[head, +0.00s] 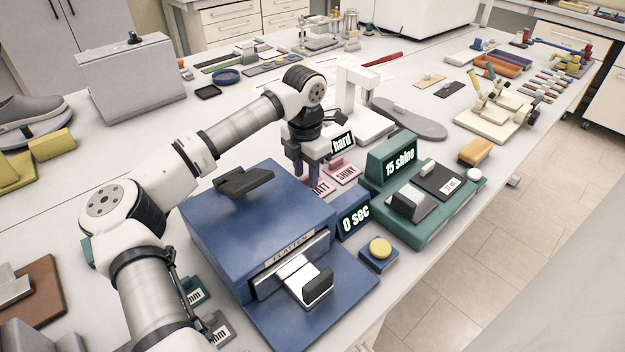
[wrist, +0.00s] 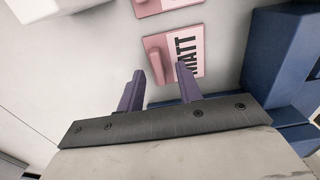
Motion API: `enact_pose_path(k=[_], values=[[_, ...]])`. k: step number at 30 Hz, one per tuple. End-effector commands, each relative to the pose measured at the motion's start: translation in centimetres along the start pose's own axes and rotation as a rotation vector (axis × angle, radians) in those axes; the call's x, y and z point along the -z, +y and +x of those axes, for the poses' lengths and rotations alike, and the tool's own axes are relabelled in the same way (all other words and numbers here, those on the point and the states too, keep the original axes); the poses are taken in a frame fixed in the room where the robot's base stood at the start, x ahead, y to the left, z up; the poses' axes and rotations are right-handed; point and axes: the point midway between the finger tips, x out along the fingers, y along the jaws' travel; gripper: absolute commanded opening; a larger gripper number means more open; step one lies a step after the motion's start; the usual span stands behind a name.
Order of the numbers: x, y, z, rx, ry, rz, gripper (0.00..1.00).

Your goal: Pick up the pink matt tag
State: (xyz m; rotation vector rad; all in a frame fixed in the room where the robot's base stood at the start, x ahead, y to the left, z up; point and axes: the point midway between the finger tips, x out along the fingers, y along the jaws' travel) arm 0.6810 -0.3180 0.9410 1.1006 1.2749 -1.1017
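The pink matt tag (wrist: 189,65) lies flat on the bench in the wrist view, with a raised pink grip block (wrist: 156,56) at its left side. In the head view the matt tag (head: 321,187) is partly hidden behind the blue machine and my gripper. My gripper (wrist: 158,74) is open, with its purple fingers apart and nothing held between them. The grip block shows between and just beyond the fingertips. In the head view my gripper (head: 306,170) points down just left of the tag; its exact height above the bench is unclear.
A similar pink shiny tag (head: 346,173) lies just beyond the matt tag. The blue flatten machine (head: 250,225) stands in front, with its 0 sec display (head: 355,218) close by. A green shine meter (head: 391,163) stands to the right, and a white device (head: 368,125) behind.

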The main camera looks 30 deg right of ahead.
Motion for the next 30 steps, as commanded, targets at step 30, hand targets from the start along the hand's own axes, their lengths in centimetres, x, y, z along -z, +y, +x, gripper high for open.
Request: enact_pose_path(k=[30], values=[[0.00,0.02,0.45,-0.001,0.000,0.000,0.00]])
